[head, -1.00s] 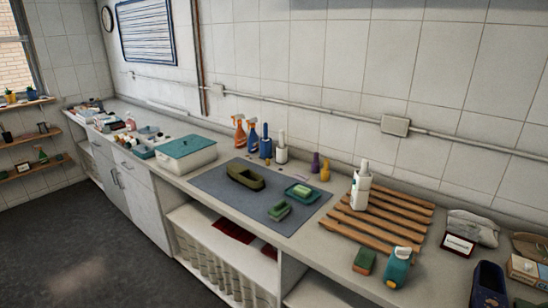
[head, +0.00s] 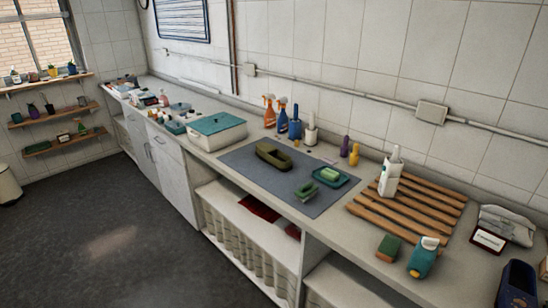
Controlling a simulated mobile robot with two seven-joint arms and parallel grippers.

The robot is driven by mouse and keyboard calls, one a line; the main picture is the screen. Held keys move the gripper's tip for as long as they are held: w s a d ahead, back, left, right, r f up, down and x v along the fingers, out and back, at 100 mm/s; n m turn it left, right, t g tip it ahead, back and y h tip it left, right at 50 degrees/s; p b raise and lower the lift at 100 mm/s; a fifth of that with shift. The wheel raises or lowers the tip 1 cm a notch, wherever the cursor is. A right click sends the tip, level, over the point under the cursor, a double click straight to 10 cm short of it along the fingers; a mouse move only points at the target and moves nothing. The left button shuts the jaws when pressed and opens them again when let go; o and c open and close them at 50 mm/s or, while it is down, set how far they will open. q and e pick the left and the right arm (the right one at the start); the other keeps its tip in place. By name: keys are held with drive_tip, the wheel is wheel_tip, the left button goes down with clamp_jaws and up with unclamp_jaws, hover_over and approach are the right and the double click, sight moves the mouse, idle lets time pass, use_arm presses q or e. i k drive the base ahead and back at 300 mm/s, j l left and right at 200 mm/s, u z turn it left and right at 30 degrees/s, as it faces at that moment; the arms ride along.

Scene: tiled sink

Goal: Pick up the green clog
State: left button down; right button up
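An olive-green, shoe-shaped thing with a hollow opening, which looks like the green clog (head: 272,156), lies on the grey mat (head: 258,178) on the counter. A smaller green thing (head: 306,192), perhaps a brush, lies near the mat's front edge. A teal dish (head: 343,182) with a light green bar (head: 330,174) sits to its right. Neither of my grippers is in view.
A white box with a teal lid (head: 217,131) stands left of the mat. Spray bottles (head: 269,112) stand behind it. A slatted wooden rack (head: 420,205) with a white bottle (head: 390,176) is at the right. The dark floor (head: 95,220) in front is clear.

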sight(269, 153)
drive_tip(key=z, duration=0.55)
drive_tip(key=i+j+z, duration=0.1)
drive_tip(key=j+z, duration=0.7)
drive_tip(key=j, duration=0.25)
drive_tip(key=j+z, duration=0.2)
drive_tip(key=j, duration=0.9)
